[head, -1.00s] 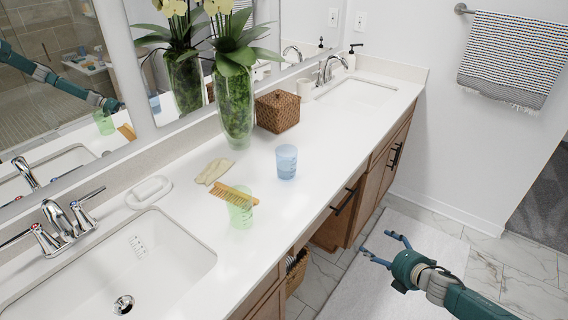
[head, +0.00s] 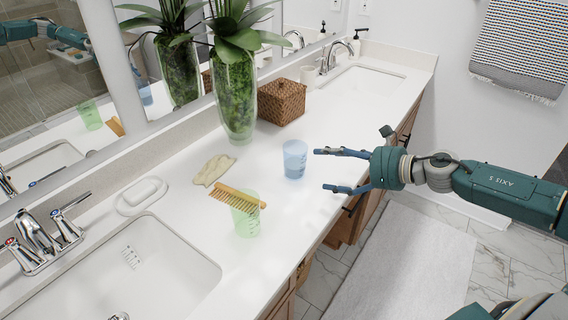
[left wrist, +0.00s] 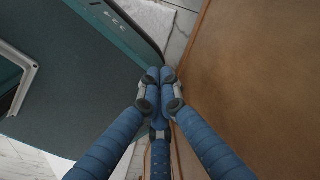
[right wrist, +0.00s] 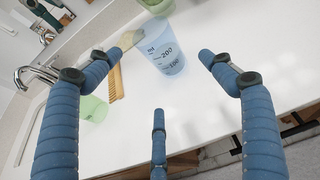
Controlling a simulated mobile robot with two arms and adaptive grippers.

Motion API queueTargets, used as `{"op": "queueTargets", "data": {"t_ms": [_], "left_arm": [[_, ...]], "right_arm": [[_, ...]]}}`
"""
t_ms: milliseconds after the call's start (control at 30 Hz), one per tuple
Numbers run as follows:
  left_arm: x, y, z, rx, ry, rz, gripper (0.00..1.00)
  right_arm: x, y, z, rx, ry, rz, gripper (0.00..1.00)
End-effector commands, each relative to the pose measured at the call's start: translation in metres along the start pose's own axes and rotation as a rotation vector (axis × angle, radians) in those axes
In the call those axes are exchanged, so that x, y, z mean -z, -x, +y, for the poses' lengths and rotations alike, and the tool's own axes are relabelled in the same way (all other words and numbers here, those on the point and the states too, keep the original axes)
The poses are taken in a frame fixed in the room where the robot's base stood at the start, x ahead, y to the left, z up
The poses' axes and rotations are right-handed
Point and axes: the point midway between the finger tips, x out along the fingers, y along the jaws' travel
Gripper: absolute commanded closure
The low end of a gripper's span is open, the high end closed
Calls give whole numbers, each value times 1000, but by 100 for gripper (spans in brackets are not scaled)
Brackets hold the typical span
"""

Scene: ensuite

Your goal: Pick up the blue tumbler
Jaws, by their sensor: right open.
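The blue tumbler (head: 295,159), translucent with dark markings, stands upright on the white counter in the head view. My right gripper (head: 334,171) is open and empty, just to the right of the tumbler, with its fingers pointing at it. In the right wrist view the tumbler (right wrist: 166,47) shows ahead, in the gap between the spread fingers (right wrist: 150,58), and looks apart from them. My left gripper (left wrist: 160,74) shows in the left wrist view with its fingertips together and nothing visible between them.
A tan cloth-like item (head: 214,170), a glass plant vase (head: 235,96) and a woven box (head: 281,102) are behind. A sink (head: 150,265) lies front left.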

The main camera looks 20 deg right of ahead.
Motion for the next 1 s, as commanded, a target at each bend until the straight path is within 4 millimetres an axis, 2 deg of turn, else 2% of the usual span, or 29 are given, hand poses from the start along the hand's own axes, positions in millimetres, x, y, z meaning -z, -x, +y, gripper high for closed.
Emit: {"op": "queueTargets", "data": {"t_ms": [100, 200, 333, 600, 1000], "left_arm": [[11, -1, -8, 9, 0, 15, 100], [16, 0, -11, 12, 0, 24, 100], [14, 3, -7, 8, 1, 20, 100], [0, 14, 13, -15, 4, -1, 100], [8, 29, 4, -5, 1, 8, 100]], "right_arm": [[-5, 0, 9, -22, 62, 11, 19], [-7, -3, 9, -23, 69, 9, 19], [-8, -10, 8, -20, 64, 5, 19], [-9, -36, 10, -23, 62, 6, 19], [-8, -66, 10, -24, 62, 8, 19]]}}
